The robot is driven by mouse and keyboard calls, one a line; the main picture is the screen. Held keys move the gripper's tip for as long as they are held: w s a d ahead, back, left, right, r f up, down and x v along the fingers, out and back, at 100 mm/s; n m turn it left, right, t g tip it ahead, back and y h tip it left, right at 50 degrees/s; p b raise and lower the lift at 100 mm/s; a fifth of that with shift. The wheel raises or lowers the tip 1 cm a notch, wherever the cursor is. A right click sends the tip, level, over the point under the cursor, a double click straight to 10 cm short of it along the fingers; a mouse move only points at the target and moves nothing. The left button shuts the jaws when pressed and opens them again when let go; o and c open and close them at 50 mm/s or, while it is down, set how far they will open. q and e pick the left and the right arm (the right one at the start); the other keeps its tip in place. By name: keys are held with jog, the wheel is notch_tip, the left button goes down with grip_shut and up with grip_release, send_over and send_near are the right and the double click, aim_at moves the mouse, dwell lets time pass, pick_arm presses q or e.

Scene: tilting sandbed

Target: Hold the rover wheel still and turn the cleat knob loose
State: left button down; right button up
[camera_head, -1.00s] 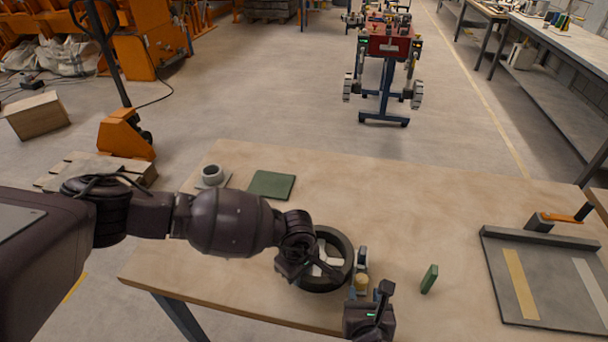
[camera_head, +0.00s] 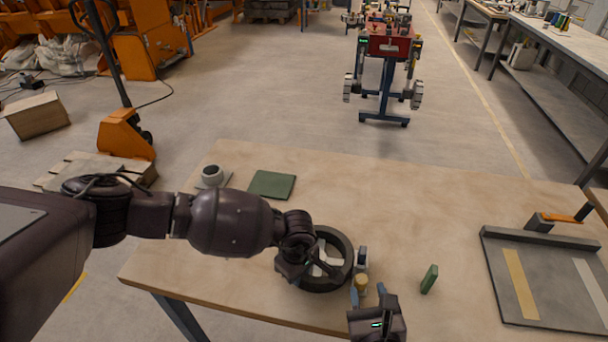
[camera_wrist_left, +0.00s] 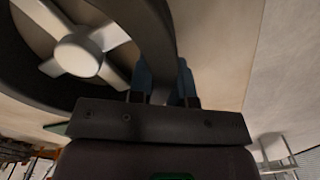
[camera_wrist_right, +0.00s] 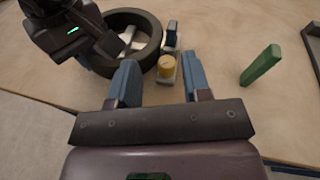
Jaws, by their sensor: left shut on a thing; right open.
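The rover wheel (camera_head: 345,249), a dark ring with pale spokes, lies on the table; it also shows in the left wrist view (camera_wrist_left: 150,30) and the right wrist view (camera_wrist_right: 150,40). My left gripper (camera_head: 308,275) is shut on the wheel's rim at its near left side.
A green block (camera_head: 429,279) stands right of the knob. A small blue-and-white piece (camera_head: 361,257) stands at the wheel's right side. A grey tray (camera_head: 540,290) lies at the right.

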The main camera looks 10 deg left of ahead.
jog(key=w+a+r+m+g+y, duration=0.2)
jog(key=w+a+r+m+g, duration=0.4)
jog(key=m, duration=1)
jog(key=w+a+r+m+g+y, duration=0.3)
jog(key=w+a+r+m+g, duration=0.4)
jog(key=r+m, duration=0.4)
jog(key=a+m+g, duration=0.1)
jog(key=m+g, duration=0.1)
jog(key=m, duration=0.4)
jog(key=shift+a+r+y, duration=0.2)
jog(key=shift+r+y, duration=0.1)
jog(key=shift+r, duration=0.1)
jog(key=shift+w, duration=0.1)
